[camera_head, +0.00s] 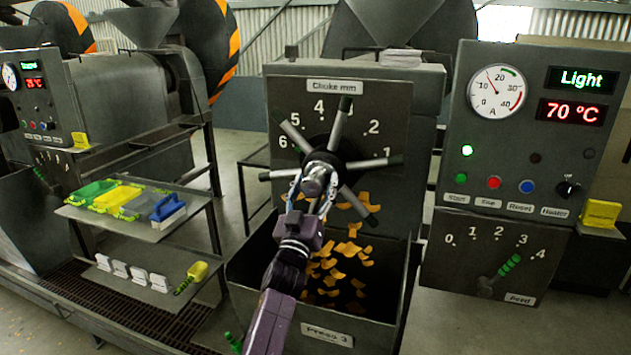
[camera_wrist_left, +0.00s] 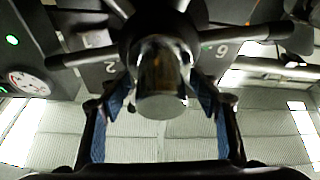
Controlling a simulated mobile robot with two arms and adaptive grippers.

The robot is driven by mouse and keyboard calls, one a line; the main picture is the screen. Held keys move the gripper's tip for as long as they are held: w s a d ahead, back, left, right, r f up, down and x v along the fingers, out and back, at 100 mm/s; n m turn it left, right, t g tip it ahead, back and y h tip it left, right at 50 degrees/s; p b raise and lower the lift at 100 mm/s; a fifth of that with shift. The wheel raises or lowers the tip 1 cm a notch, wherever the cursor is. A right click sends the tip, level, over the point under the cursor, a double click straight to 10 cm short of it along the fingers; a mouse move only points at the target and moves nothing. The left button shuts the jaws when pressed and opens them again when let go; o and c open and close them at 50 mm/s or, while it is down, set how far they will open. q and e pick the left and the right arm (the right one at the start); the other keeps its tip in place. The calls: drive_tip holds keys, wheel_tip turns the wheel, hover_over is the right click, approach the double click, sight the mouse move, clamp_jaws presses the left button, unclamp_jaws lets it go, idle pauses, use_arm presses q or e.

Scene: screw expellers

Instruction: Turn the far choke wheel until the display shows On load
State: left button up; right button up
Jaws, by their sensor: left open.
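The choke wheel (camera_head: 375,163), with dark-tipped metal spokes, is mounted on the panel labelled "Choke mm" on Press 3. My left gripper (camera_head: 314,186) is in front of its hub. In the left wrist view the wheel's spokes (camera_wrist_left: 85,57) spread out above and the round metal hub end (camera_wrist_left: 162,100) lies between the two fingers of the open gripper (camera_wrist_left: 163,92). I cannot tell whether the fingers touch it. My right gripper is not in view.
A gauge (camera_head: 496,92), a red 70 °C readout (camera_head: 572,112), buttons and a feed lever (camera_head: 500,270) are on the right panel. Orange flakes (camera_head: 340,262) lie in the bin below the wheel. Shelves at left hold coloured trays (camera_head: 110,195) and a yellow-handled tool (camera_head: 192,277).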

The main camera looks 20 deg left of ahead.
use_arm(q)
drive_tip(key=shift+w, duration=0.25)
drive_tip(key=shift+s, duration=0.1)
clamp_jaws()
drive_tip(key=shift+m, duration=0.4)
drive_tip(key=shift+a+m+g+h+p, duration=0.15)
drive_tip(key=shift+m+h+p, duration=0.2)
drive_tip(key=shift+m+h, duration=1.2)
drive_tip(key=shift+d+m+g+h+p, duration=0.15)
drive_tip(key=shift+m+h+p, duration=0.4)
drive_tip(key=shift+m, duration=1.8)
unclamp_jaws()
